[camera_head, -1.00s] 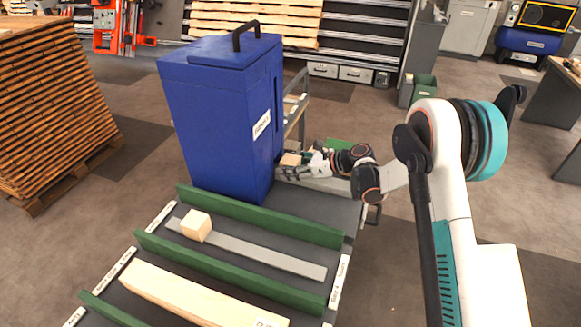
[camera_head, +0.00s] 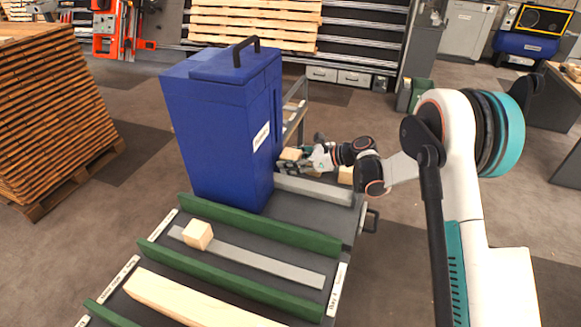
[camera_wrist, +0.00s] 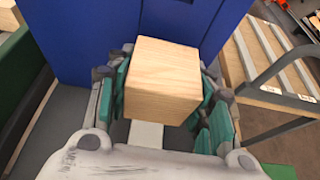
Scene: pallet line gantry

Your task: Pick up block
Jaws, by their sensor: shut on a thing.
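A wooden block (camera_wrist: 163,82) sits between the green-padded fingers of my gripper (camera_wrist: 165,108) in the wrist view. My gripper is shut on it. In the head view my gripper (camera_head: 300,162) holds this block (camera_head: 291,154) beside the right side of the blue bin, above the grey cart top. A second wooden block (camera_head: 198,235) rests on a grey strip (camera_head: 255,258) between two green rails. Another piece of light wood (camera_head: 346,175) shows partly behind my arm.
The tall blue bin (camera_head: 222,130) with a black handle stands on the cart, close to my gripper. Green rails (camera_head: 255,225) divide the cart top (camera_head: 310,205). A long wooden beam (camera_head: 190,300) lies in the front lane. A wooden stack (camera_head: 50,110) stands left.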

